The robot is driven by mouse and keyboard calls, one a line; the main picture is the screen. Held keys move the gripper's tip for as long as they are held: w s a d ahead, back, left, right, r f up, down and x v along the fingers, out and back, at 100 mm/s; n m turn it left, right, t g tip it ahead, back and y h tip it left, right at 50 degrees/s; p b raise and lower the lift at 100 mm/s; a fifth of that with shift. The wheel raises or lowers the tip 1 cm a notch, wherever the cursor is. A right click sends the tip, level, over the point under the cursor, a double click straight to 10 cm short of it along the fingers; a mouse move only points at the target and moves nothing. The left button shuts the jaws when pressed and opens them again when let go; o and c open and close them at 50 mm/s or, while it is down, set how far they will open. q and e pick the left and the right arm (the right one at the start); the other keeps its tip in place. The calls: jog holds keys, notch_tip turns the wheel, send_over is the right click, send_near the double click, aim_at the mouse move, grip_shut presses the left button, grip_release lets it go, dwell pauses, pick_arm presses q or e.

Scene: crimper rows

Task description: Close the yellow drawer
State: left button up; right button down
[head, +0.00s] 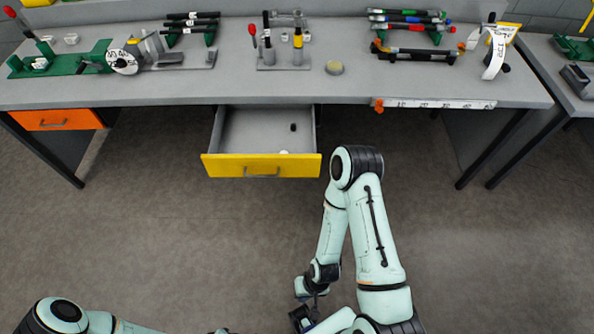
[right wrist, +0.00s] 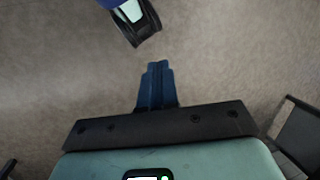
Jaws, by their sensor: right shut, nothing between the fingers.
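The yellow drawer (head: 262,166) is pulled well out from under the grey workbench (head: 120,88) in the head view. Its front has a grey handle, and a small dark item and a small pale item lie inside. My right arm is folded in front of the bench, its elbow near the drawer's right front corner without clear contact. My right gripper (right wrist: 157,72) is shut and empty in the right wrist view, pointing over bare floor, away from the drawer. Only part of my left arm shows at the bottom left of the head view; its gripper cannot be made out.
An orange drawer (head: 57,119) at the bench's left is shut. Tools, racks and black and coloured-handled crimpers (head: 410,18) stand on the benchtop. A ruler strip (head: 436,104) runs along its front edge. A second bench (head: 570,85) stands at right. The floor before the drawer is clear.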

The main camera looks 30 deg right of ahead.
jog(key=w+d+f+m+t+h+b, duration=0.2)
jog(key=w+d+f+m+t+b, duration=0.15)
jog(key=w, duration=0.25)
jog(key=m+t+h+b, duration=1.1)
jog(key=m+t+b, duration=0.15)
jog(key=m, duration=0.35)
send_near(316, 166)
pick_arm(q)
jog(key=w+a+f+t, duration=0.1)
jog(key=w+f, duration=0.2)
jog(key=f, duration=0.6)
jog(key=w+a+f+t+y+b, duration=0.1)
jog(key=w+a+f+t, duration=0.1)
jog(key=f, duration=0.6)
jog(key=shift+w+a+f+n, duration=0.2)
jog(key=shift+w+f+n, duration=0.2)
jog(key=shift+w, duration=0.45)
pick_arm(e)
jog(key=shift+g, duration=0.3)
jog(key=x, duration=0.7)
jog(key=shift+a, duration=0.15)
pick_arm(q)
jog(key=shift+f, duration=0.1)
pick_arm(e)
jog(key=shift+w, duration=0.1)
